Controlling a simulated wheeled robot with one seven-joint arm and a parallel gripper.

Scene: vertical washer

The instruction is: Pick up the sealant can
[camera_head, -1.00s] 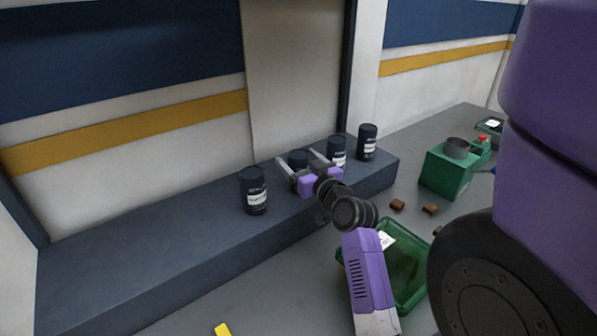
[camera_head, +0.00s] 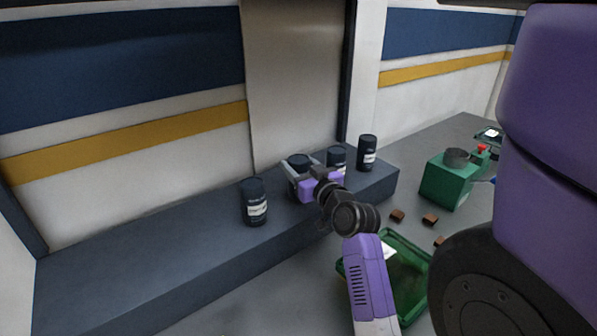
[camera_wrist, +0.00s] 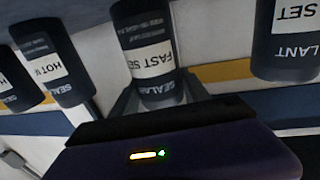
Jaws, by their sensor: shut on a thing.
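The sealant can (camera_head: 299,161) is dark with a white label. It is the second from the left in a row of similar cans on the dark ledge (camera_head: 130,260). My gripper (camera_head: 303,170) is shut on it, one finger on each side. In the wrist view, which is upside down, the held can (camera_wrist: 148,50) stands between the fingers and its label reads "FAST SET". Its lower part is mostly hidden by my gripper in the head view, so I cannot tell whether its base is clear of the ledge.
One can (camera_head: 255,203) stands left of my gripper. Two more, a near one (camera_head: 336,158) and a farther one (camera_head: 367,153), stand to the right. The wall (camera_head: 200,150) is close behind. A green crate (camera_head: 408,285), brown blocks (camera_head: 430,218) and a green box (camera_head: 447,185) are on the floor.

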